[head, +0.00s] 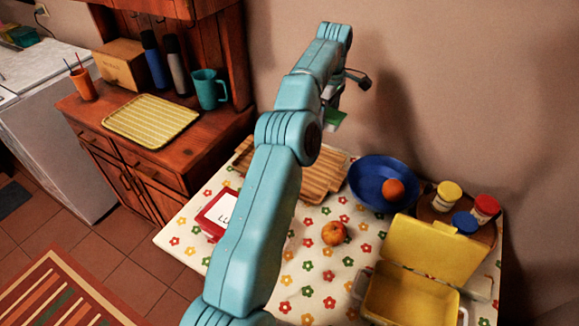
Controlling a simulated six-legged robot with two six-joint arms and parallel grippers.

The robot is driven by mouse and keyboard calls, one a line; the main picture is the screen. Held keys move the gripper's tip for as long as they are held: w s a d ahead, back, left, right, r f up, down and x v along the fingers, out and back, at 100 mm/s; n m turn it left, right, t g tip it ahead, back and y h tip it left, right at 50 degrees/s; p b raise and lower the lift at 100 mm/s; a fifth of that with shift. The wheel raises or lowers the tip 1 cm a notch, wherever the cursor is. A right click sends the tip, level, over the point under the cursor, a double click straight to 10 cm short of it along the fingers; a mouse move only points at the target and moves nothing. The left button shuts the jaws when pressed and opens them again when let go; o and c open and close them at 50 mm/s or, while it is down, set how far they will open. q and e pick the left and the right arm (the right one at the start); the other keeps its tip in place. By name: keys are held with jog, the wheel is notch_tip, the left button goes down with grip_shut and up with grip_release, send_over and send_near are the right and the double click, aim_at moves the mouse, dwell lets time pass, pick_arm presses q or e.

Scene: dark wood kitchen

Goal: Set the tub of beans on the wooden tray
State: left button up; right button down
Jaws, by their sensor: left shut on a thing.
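The wooden tray (322,180) lies at the back of the flowered table, with its middle hidden behind my left arm. My left gripper (336,104) is above the tray, pointing down and mostly hidden by its own arm. It is shut on a small green thing (338,117), probably the tub of beans; only a corner shows, so I cannot read a label. The green thing looks raised above the tray, not touching it. My right gripper is out of view.
A blue bowl (367,198) with an orange fruit stands right of the tray. Another orange fruit (334,233), an open yellow lunch box (432,250), lidded jars (447,194) and a red-and-white box (214,212) are on the table. A sideboard with a yellow tray (151,118) is left.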

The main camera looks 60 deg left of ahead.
pick_arm(q)
jog(key=shift+n, duration=0.5)
jog(key=s+a+f, duration=0.3)
jog(key=shift+s+a+f+b, duration=0.15)
jog(key=shift+s+b, duration=0.05)
jog(key=shift+b, duration=0.2)
jog(key=b, duration=0.1)
send_near(306, 176)
jog(key=shift+s+f, duration=0.15)
jog(key=shift+s, duration=0.05)
notch_tip(306, 176, down, 5)
jog(key=shift+w+f, duration=0.1)
jog(key=shift+f, duration=0.05)
jog(key=o, duration=1.1)
jog(key=shift+f, duration=0.15)
jog(key=shift+o, duration=0.2)
notch_tip(306, 176, up, 13)
jog(key=p, duration=0.7)
jog(key=shift+f, duration=0.2)
jog(key=shift+f, duration=0.1)
